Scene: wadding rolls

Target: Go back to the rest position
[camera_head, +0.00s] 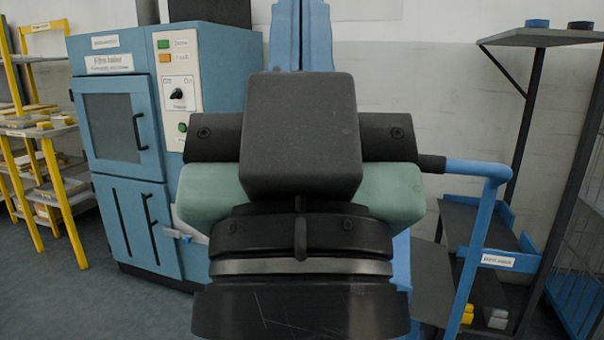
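The task names no object. My gripper is not in view, and no fingertips show anywhere. Parts of my own body, dark grey, black and pale green, fill the middle of the head view from close up. They hide much of what stands behind them. No wadding roll can be made out for certain.
A blue cabinet (118,195) with a control panel (176,88) stands at left. Yellow-framed shelving (62,185) holds flat items at far left. A blue-handled cart (466,290) stands at right, below a wall shelf (545,37). Grey floor (85,310) is clear at lower left.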

